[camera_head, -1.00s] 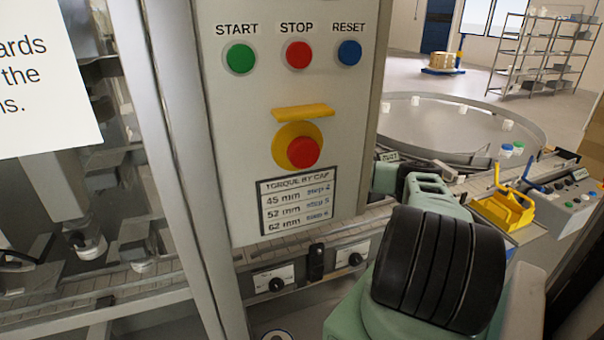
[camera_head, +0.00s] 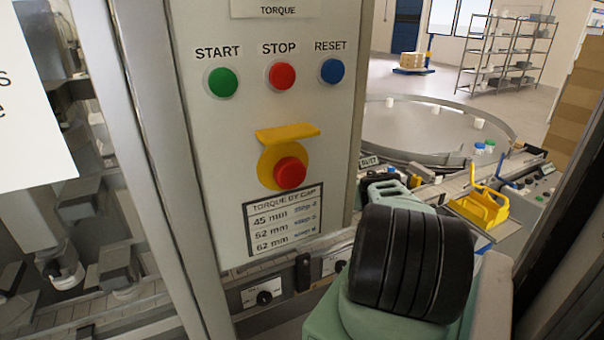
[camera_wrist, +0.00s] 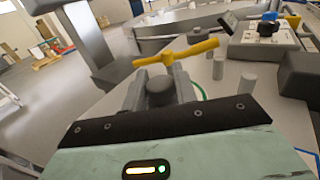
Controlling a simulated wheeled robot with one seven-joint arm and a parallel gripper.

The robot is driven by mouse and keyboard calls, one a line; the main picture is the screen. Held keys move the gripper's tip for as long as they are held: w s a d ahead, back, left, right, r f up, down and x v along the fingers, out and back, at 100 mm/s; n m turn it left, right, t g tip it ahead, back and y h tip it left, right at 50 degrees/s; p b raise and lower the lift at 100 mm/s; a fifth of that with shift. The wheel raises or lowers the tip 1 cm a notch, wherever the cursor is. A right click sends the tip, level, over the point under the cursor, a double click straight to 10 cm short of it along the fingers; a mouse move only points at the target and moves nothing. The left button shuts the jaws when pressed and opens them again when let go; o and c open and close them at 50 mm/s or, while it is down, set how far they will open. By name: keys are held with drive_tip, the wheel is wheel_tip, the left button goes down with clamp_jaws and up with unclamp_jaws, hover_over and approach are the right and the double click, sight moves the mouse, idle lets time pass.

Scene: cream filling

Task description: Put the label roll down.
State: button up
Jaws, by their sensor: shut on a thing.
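In the wrist view my gripper (camera_wrist: 160,92) points away from the camera over a pale grey surface. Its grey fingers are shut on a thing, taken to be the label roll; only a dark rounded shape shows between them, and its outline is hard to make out. A yellow bar lies just beyond the fingertips; whether it touches them I cannot tell. In the head view my green and black arm stands at the lower right and hides the fingers and what they hold.
A control panel (camera_head: 225,150) with buttons and a red stop knob stands close left of my arm. A yellow bin (camera_head: 480,208) and a grey button box (camera_head: 535,195) are to the right. Behind is a round table (camera_head: 430,130) with white jars. Wire shelving (camera_head: 505,55) stands farther back.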

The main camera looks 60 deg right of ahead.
drive_tip(key=shift+f, duration=0.15)
drive_tip(key=o, duration=1.1)
drive_tip(key=shift+f, duration=0.1)
drive_tip(key=shift+r, duration=0.25)
drive_tip(key=a, duration=0.4)
drive_tip(key=a+b, duration=0.1)
drive_tip(key=a, duration=0.1)
drive_tip(key=shift+s+a, duration=0.2)
drive_tip(key=shift+s, duration=0.05)
drive_tip(key=shift+a+r, duration=0.1)
drive_tip(key=shift+a, duration=0.45)
drive_tip(key=shift+s, duration=0.1)
